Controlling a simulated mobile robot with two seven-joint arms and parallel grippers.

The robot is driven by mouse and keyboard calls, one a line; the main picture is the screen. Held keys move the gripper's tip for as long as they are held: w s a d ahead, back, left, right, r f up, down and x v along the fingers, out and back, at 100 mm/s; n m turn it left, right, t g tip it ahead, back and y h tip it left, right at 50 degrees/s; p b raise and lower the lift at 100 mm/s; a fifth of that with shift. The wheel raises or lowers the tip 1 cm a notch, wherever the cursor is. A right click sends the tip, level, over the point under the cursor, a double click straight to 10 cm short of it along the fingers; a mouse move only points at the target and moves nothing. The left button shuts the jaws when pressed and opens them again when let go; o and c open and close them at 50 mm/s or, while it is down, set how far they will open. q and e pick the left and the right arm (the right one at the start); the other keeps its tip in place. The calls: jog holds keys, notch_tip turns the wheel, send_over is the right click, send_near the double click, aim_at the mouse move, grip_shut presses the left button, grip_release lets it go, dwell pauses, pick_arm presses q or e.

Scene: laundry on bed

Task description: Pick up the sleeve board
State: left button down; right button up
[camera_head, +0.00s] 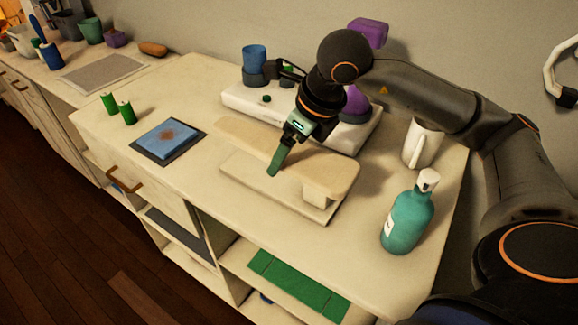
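The sleeve board (238,131) is a cream board raised on a support over a flat base (255,186). It stands upright in the middle of the cream worktop. My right gripper (277,162) comes down over the middle of its upper board, with a green finger pointing downward. Only one finger shows clearly, so the gap between the fingers is hidden. I cannot tell whether the finger touches the board. My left gripper is not in view.
A white appliance-like base (240,98) with blue and purple items stands close behind the board. A white mug (422,145) and teal bottle (406,220) stand to the right. The worktop's front edge is near.

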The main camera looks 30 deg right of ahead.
jog(key=c, duration=0.6)
jog(key=shift+r, duration=0.1)
